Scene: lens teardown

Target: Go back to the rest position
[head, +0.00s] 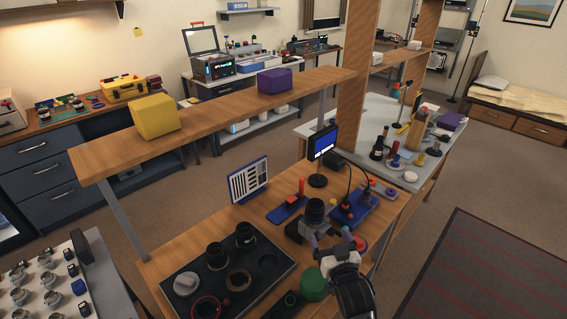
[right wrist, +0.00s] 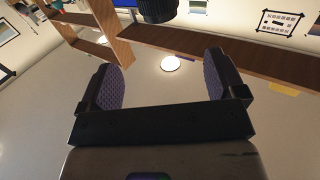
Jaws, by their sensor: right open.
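My right gripper (head: 336,241) is above the near right part of the wooden bench (head: 262,208), beside a dark lens part (head: 316,209) that stands upright. In the right wrist view, its two purple-padded fingers (right wrist: 167,80) are spread wide with nothing between them. A ribbed black cylinder (right wrist: 157,9) shows at that view's top edge, beyond the fingers. My left gripper is in neither view.
A dark tray (head: 178,310) with several round lens parts lies left of my right arm. A green round thing (head: 313,283) sits beside the arm. A small screen (head: 323,142) and blue fixture (head: 353,207) stand behind. An overhead shelf (head: 215,107) crosses the bench.

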